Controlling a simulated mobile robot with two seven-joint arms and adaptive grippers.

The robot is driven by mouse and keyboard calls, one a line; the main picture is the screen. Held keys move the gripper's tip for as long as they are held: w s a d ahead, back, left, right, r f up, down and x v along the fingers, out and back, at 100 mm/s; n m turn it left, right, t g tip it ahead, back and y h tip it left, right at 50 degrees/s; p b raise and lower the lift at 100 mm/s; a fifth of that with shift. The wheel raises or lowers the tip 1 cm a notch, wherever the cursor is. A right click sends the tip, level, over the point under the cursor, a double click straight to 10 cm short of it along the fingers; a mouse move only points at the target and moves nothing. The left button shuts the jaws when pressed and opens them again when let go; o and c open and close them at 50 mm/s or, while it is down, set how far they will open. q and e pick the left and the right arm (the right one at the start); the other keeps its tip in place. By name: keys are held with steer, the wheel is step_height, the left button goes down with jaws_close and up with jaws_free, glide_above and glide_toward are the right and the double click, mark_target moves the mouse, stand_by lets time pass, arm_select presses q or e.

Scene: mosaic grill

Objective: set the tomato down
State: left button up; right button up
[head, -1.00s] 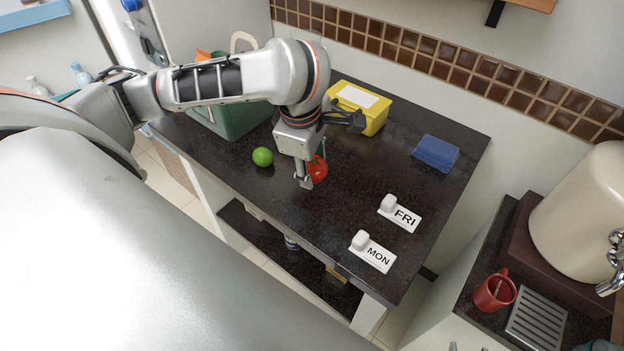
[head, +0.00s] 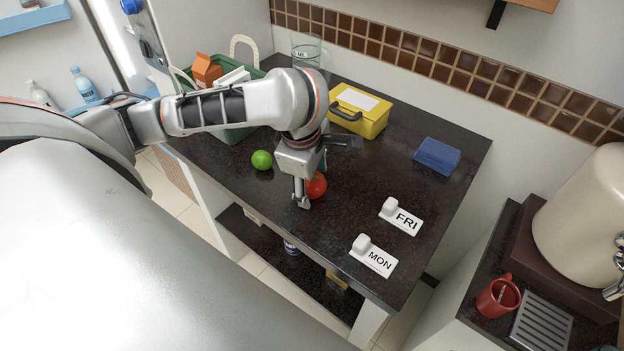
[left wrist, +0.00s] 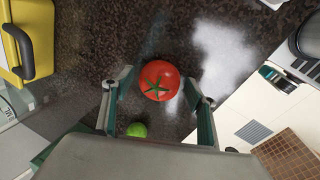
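The red tomato (head: 316,186) is at the dark countertop (head: 355,200), right of the green lime (head: 262,160) in the head view; it appears to rest on the surface. My left gripper (head: 303,195) points down at it and partly hides it. In the left wrist view the tomato (left wrist: 159,80), green stem up, lies between the spread fingertips (left wrist: 161,88). Gaps show between it and both fingers, so the gripper is open. The lime (left wrist: 137,130) shows below it there. My right gripper is not in view.
A yellow box (head: 362,112), a blue item (head: 437,155) and a green basket (head: 232,133) stand toward the back. Day cards FRI (head: 403,217) and MON (head: 374,257) lie to the right. The counter between tomato and blue item is clear.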

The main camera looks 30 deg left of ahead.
mark_target(309, 184)
arm_select(q)
steer(key=shift+r, duration=0.6)
steer(key=p+v, duration=0.2)
steer(key=v, duration=0.3)
steer(key=shift+s+r+p, duration=0.1)
steer(key=shift+r+p, duration=0.2)
steer(key=shift+r, duration=0.1)
steer(key=shift+p+v, duration=0.5)
steer(key=shift+v, duration=2.15)
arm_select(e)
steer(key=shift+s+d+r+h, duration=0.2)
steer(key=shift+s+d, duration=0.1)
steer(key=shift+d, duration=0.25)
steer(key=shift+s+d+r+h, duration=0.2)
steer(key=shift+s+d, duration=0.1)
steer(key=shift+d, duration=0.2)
arm_select(q)
steer(key=shift+s+d, duration=0.1)
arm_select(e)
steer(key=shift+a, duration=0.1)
